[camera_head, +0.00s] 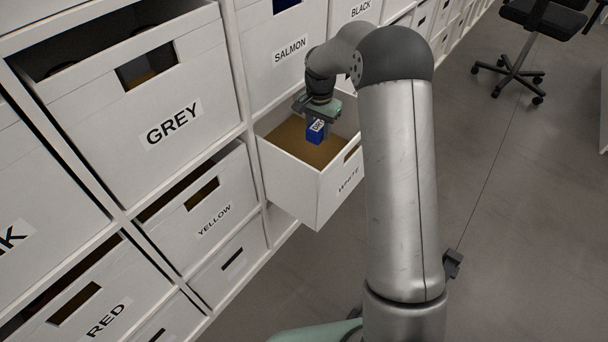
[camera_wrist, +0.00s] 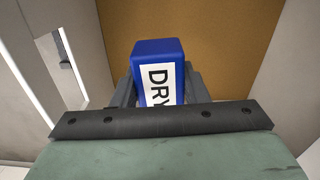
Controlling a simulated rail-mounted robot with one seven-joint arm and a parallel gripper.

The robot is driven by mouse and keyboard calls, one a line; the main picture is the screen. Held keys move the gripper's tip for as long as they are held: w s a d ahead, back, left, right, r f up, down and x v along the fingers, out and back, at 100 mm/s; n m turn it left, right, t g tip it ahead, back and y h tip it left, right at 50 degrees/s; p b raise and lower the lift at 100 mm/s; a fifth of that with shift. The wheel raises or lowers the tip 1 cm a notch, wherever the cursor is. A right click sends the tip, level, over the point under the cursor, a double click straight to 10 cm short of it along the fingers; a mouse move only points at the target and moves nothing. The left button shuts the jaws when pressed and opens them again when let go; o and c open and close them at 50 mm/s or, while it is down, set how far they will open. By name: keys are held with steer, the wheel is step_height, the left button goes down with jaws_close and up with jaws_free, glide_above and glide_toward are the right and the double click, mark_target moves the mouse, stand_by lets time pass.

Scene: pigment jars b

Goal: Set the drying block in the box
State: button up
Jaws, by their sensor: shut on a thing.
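The drying block is a blue block (camera_head: 315,132) with a white label; in the wrist view the block (camera_wrist: 157,52) shows the letters "DRY". My gripper (camera_head: 317,124) is shut on it, and in the wrist view a dark finger shows on each side of the block. The box is a white drawer-like box labelled WHITE (camera_head: 312,194), pulled out from the shelf. The block is held over its open top, with the brown floor behind it. I cannot tell how far the block is above that floor.
White shelving (camera_head: 246,133) with labelled boxes runs along the left. The GREY box (camera_head: 188,88) and the YELLOW box (camera_head: 207,196) are near the WHITE box. A black office chair (camera_head: 528,42) stands far right on open grey floor.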

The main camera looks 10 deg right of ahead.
mark_target(316, 163)
steer(key=f+b, duration=0.1)
steer(key=w+f+b, duration=0.1)
steer(key=f, duration=0.1)
steer(key=shift+d+m, duration=0.1)
steer(key=shift+m, duration=0.3)
step_height(316, 163, down, 10)
steer(key=shift+r+b, duration=0.25)
steer(key=shift+b, duration=0.85)
steer(key=shift+f, duration=0.2)
steer(key=o, duration=0.9)
steer(key=shift+o, duration=0.3)
steer(key=shift+r, duration=0.1)
step_height(316, 163, up, 12)
steer(key=p, duration=0.2)
steer(key=shift+r+p, duration=0.15)
steer(key=shift+p, duration=0.2)
